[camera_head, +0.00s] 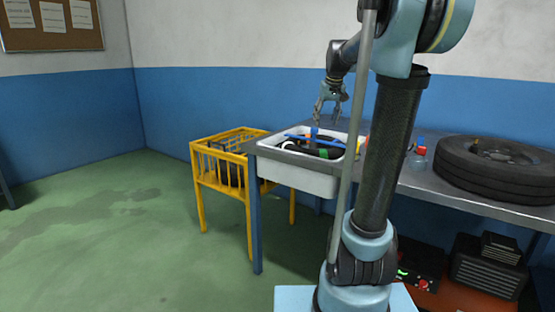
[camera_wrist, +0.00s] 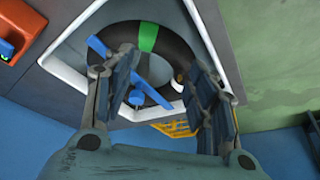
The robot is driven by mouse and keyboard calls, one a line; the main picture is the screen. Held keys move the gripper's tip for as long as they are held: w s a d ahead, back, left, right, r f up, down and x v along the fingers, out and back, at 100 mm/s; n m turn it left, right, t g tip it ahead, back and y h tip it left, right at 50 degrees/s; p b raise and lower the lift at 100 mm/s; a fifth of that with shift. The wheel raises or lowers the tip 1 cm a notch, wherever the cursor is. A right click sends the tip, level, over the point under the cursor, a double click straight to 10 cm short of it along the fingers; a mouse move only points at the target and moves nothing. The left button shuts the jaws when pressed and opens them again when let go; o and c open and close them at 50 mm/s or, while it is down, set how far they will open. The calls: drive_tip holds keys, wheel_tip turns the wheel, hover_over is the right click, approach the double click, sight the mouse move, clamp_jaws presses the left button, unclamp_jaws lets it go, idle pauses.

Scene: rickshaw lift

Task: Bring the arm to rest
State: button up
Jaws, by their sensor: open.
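My gripper (camera_head: 327,112) hangs over the white basin (camera_head: 301,179) at the left end of the metal workbench, fingers pointing down. In the wrist view my gripper (camera_wrist: 168,90) is open, its two fingers apart with nothing between them. Below the fingers, a black inner tube (camera_wrist: 180,45) with a green band lies in the basin. A blue bar (camera_wrist: 97,46) and a small blue part (camera_wrist: 136,98) show in the basin near the left finger. My arm rises from its base at the bench's near side and bends over the bench.
A yellow rack (camera_head: 222,175) stands left of the bench. A tyre (camera_head: 497,168) and a small clear bottle (camera_head: 418,160) are on the bench to the right. Dark boxes (camera_head: 488,270) sit below. The green floor (camera_head: 110,240) at left is clear.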

drive_tip(key=s+f, duration=0.8)
drive_tip(key=s, duration=0.4)
drive_tip(key=s+f+m+g, duration=0.1)
drive_tip(key=s+f, duration=0.8)
drive_tip(key=s, duration=0.3)
drive_tip(key=s+f+g, duration=0.1)
drive_tip(key=s+f, duration=0.7)
drive_tip(key=s, duration=0.4)
drive_tip(key=shift+s+a+f+h, duration=0.3)
drive_tip(key=shift+f, duration=0.05)
drive_tip(key=shift+w+f, duration=0.2)
drive_tip(key=shift+w, duration=0.25)
